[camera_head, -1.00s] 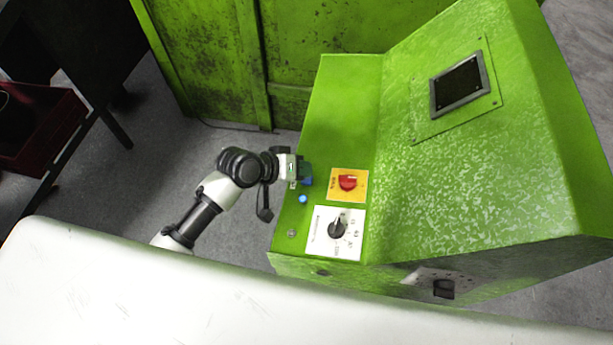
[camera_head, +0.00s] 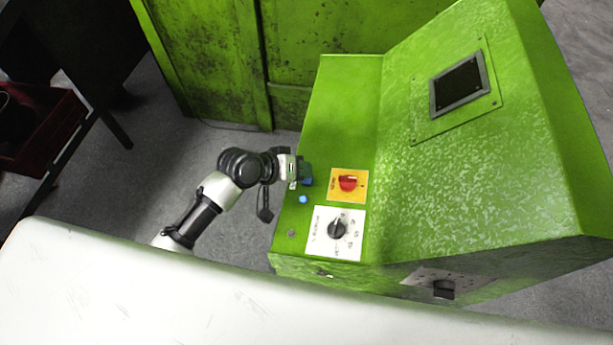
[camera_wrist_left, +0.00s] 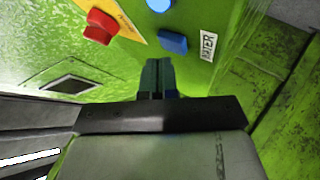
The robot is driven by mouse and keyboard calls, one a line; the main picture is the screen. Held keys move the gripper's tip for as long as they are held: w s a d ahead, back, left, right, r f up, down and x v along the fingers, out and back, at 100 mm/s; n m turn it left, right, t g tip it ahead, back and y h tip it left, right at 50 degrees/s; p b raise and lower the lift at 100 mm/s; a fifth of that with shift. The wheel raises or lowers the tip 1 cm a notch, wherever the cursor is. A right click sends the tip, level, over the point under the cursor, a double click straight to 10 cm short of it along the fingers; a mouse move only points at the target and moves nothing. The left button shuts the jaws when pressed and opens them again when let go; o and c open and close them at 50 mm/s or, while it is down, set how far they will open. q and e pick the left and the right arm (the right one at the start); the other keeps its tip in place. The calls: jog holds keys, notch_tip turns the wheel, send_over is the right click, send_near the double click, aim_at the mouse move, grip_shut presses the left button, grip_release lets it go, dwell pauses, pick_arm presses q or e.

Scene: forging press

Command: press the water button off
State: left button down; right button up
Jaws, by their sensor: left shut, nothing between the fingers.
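In the left wrist view a blue button (camera_wrist_left: 173,42) sits on the green panel beside a white label reading WATER (camera_wrist_left: 207,46). My left gripper (camera_wrist_left: 158,66) is shut and empty, its dark teal fingertips just short of the button in the picture. I cannot tell whether they touch it. In the head view my left gripper (camera_head: 306,174) is over the left edge of the green console (camera_head: 340,105) and largely hides the water button. My right gripper is not in view.
A round blue button (camera_head: 303,199) lies close to the gripper. A red switch on a yellow plate (camera_head: 347,184) and a black dial on a white plate (camera_head: 337,229) are to its right. A dark screen (camera_head: 460,84) is on the sloped face. A red crate (camera_head: 45,130) stands far left.

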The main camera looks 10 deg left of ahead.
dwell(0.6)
pick_arm(q)
jog(key=shift+f, duration=0.4)
jog(key=shift+r+p, duration=0.4)
jog(key=shift+p, duration=0.2)
jog(key=r+p, duration=0.3)
jog(key=r, duration=0.1)
jog(key=a+r+p, duration=0.1)
jog(key=r+p, duration=0.1)
jog(key=shift+p, duration=0.35)
